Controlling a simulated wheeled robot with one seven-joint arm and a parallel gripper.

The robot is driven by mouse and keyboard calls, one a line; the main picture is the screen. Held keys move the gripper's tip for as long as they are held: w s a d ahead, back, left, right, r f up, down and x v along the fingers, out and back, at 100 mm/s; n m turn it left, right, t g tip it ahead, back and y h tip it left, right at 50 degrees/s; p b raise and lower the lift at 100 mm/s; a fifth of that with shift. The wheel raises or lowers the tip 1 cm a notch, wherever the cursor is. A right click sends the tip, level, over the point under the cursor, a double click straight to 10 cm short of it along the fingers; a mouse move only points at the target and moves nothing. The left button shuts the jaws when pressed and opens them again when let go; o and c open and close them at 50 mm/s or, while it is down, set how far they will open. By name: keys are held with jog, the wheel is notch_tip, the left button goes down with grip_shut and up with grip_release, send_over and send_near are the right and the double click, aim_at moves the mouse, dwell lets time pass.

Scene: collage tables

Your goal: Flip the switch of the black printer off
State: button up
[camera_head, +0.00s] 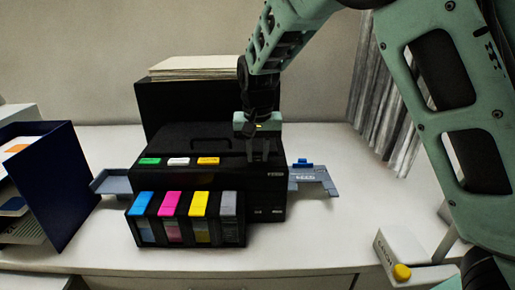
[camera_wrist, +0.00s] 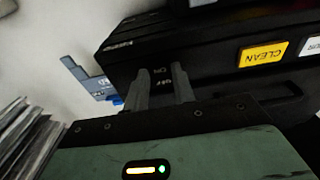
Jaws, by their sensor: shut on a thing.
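The black printer (camera_head: 268,192) stands on the white table, with green, white and yellow buttons on its top. In the wrist view, the printer (camera_wrist: 215,60) fills the upper right, with the yellow CLEAN button (camera_wrist: 264,53) in sight. My gripper (camera_head: 262,157) points down at the printer's right part, and its two fingers hide that spot. In the wrist view, the fingertips of my gripper (camera_wrist: 161,70) are at the printer's edge, on either side of a small ON/OFF marking. The gripper is shut on what appears to be the switch; the switch's position cannot be told.
Four-colour ink tanks (camera_head: 185,205) sit at the printer's front. Grey trays stick out left (camera_head: 110,183) and right (camera_head: 318,175). A dark blue file holder (camera_head: 65,180) stands at left. A white box with a yellow knob (camera_head: 401,271) is at front right. Upright papers (camera_head: 385,105) line the back right.

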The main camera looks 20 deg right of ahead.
jog(key=o, duration=1)
jog(key=r+b, duration=0.1)
jog(key=r, duration=0.4)
jog(key=s+r+b, duration=0.1)
jog(key=r, duration=0.5)
jog(key=r+b, duration=0.1)
jog(key=r, duration=0.5)
jog(key=shift+s+a+r+b, duration=0.25)
jog(key=shift+s+b, duration=0.05)
